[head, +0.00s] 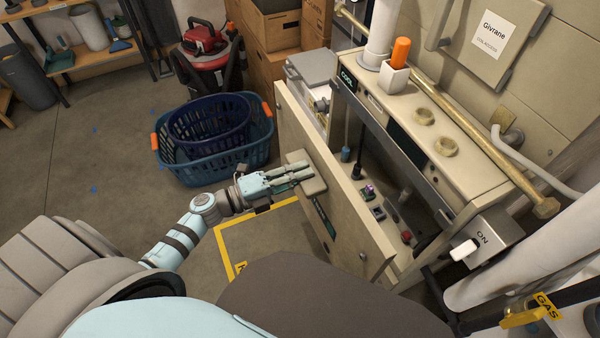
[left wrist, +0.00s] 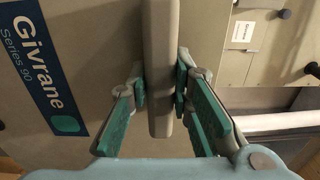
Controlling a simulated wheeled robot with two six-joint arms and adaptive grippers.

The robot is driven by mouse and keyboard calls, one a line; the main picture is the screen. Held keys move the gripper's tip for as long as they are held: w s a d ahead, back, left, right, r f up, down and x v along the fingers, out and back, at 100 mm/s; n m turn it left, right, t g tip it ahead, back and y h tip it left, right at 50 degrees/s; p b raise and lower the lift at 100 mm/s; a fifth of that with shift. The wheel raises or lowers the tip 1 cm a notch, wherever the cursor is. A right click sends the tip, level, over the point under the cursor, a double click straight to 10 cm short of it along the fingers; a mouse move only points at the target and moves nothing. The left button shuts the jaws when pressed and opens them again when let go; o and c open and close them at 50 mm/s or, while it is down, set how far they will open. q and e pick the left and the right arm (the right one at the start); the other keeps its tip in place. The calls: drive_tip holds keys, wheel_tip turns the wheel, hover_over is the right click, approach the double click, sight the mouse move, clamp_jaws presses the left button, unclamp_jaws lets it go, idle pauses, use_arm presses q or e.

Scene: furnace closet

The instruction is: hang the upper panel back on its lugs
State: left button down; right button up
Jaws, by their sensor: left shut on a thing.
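The upper panel (head: 292,125) is a beige sheet with a block-like handle and a dark blue "Givrane Series 90" label (left wrist: 45,70). It stands on edge in front of the open furnace cabinet (head: 465,160), at a slant. My left gripper (head: 300,172) is shut on the panel's handle (left wrist: 160,60), with a green-padded finger on each side in the left wrist view. The cabinet's inside, with small parts on its floor, shows behind the panel. I cannot make out the lugs. My right gripper is not in view.
A blue basket (head: 225,165) with orange handles stands left of the panel. A red machine (head: 205,50) and cardboard boxes (head: 270,35) are behind it. A brass-coloured pipe (head: 480,145) and an "ON" switch box (head: 485,238) lie right. Open floor is at left.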

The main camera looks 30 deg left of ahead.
use_arm(q)
drive_tip(key=shift+w+d+r, duration=0.1)
drive_tip(key=shift+w+d, duration=0.05)
drive_tip(key=shift+x, duration=1.3)
drive_tip(key=x, duration=0.8)
drive_tip(key=shift+p, duration=0.3)
drive_tip(key=shift+w+d, duration=0.1)
